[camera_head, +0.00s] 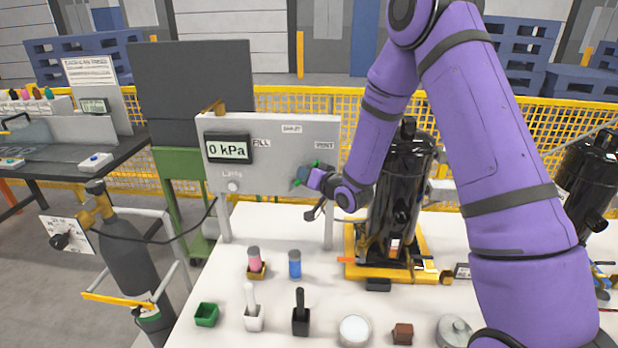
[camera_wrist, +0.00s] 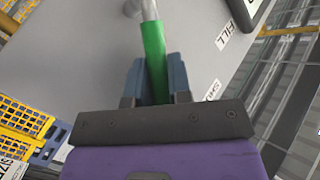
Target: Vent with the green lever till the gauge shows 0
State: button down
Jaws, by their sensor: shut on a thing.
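The gauge (camera_head: 228,149) on the grey panel (camera_head: 282,130) reads 0 kPa in the head view. The green lever (camera_wrist: 154,55) runs between my gripper's two blue-grey fingers in the wrist view, with its metal end at the top.
A black compressor (camera_head: 400,190) stands on a yellow base right of the panel, close to my arm. A gas cylinder (camera_head: 130,260) stands at the left.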

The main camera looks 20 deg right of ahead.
aim_at(292, 185)
jog(key=shift+w+a+r+n+g+h, duration=0.25)
jog(key=shift+a+r+n+g+h, duration=0.15)
jog(key=shift+a+n+g+h, duration=0.15)
jog(key=shift+w+a+r+n+g+h, duration=0.2)
jog(key=shift+a+r+n+g+h, duration=0.2)
jog(key=shift+a+n+g, duration=0.25)
jog(key=shift+w+a+r+n+g+h, duration=0.1)
jog(key=shift+w+a+n+g+h, duration=0.1)
jog(key=shift+a+n+g+h, duration=0.25)
jog(key=shift+w+a+n+g+h, duration=0.25)
jog(key=shift+a+n+h, duration=0.15)
jog(key=shift+h, duration=0.2)
jog(key=c, duration=1.1)
grip_release()
jog(key=shift+o, duration=0.2)
jog(key=v, duration=1)
jog(key=shift+s+r, duration=0.3)
